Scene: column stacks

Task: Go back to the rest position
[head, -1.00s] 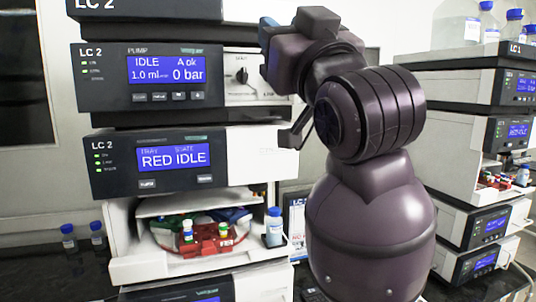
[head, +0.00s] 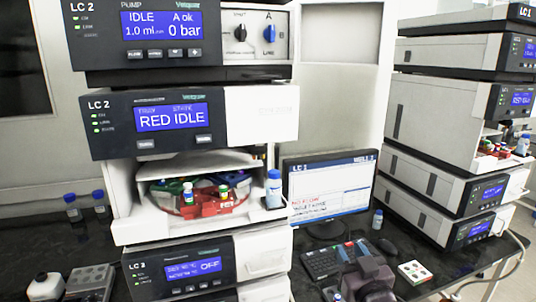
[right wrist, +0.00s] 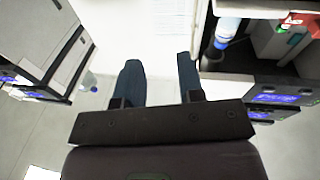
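My right gripper (head: 355,250) is low in the head view, with its dark purplish wrist in front of the bench near the keyboard. In the right wrist view my right gripper (right wrist: 159,80) has its two dark blue fingers spread apart, with nothing between them. It touches no instrument that I can see. My left gripper is not in view. The LC 2 pump panel (head: 160,30) reads idle, 0 bar. Beside it are a black knob (head: 240,33) and a blue knob (head: 268,33), both clear of my arm.
The LC 2 autosampler (head: 170,118) has an open tray with a red rack (head: 212,205) and vials. A blue-capped bottle (head: 274,187) stands at its right edge. A monitor (head: 330,190) and keyboard (head: 322,264) are on the black bench. The LC 1 stack (head: 440,120) is at right.

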